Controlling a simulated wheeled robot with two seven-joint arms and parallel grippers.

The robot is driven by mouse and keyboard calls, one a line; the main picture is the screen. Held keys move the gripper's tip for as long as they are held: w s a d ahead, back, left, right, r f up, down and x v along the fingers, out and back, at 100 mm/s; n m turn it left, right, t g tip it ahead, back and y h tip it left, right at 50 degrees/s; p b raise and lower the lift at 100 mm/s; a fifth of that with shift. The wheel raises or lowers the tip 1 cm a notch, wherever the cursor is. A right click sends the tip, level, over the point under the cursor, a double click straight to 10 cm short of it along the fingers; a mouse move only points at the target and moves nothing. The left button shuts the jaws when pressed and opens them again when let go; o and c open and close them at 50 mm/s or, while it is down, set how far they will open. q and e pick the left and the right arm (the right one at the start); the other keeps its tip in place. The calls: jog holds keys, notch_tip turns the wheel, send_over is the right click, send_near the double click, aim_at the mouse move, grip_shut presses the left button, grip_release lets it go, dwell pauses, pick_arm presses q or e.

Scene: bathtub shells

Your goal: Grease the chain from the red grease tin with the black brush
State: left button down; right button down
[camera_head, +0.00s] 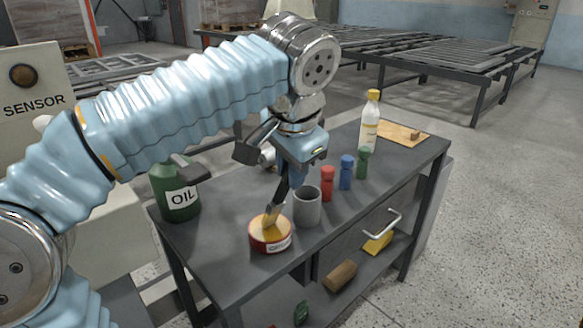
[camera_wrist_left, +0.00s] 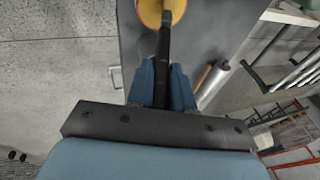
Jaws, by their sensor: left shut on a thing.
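The red grease tin (camera_head: 270,243) stands open on the dark workbench (camera_head: 225,262), with yellow grease inside. My left gripper (camera_head: 294,182) is shut on the black brush (camera_head: 281,192) and holds it tilted, bristles down. The bristle end is over the tin and seems to touch the grease; the exact contact is hard to tell. In the left wrist view the brush handle (camera_wrist_left: 163,55) runs from between the blue fingers (camera_wrist_left: 162,85) to the tin (camera_wrist_left: 178,8). I cannot make out the chain in either view. My right gripper is out of view.
A grey cup (camera_head: 307,210) stands right beside the tin. Red (camera_head: 327,184), blue (camera_head: 346,172) and green (camera_head: 363,162) small bottles stand behind it. A green oil can (camera_head: 172,195) is at the left, a clear yellow-capped bottle (camera_head: 370,122) and wooden board (camera_head: 402,133) at the far end.

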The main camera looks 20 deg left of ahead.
pick_arm(q)
jog(key=shift+r+p, duration=1.3)
jog(key=shift+r, duration=2.15)
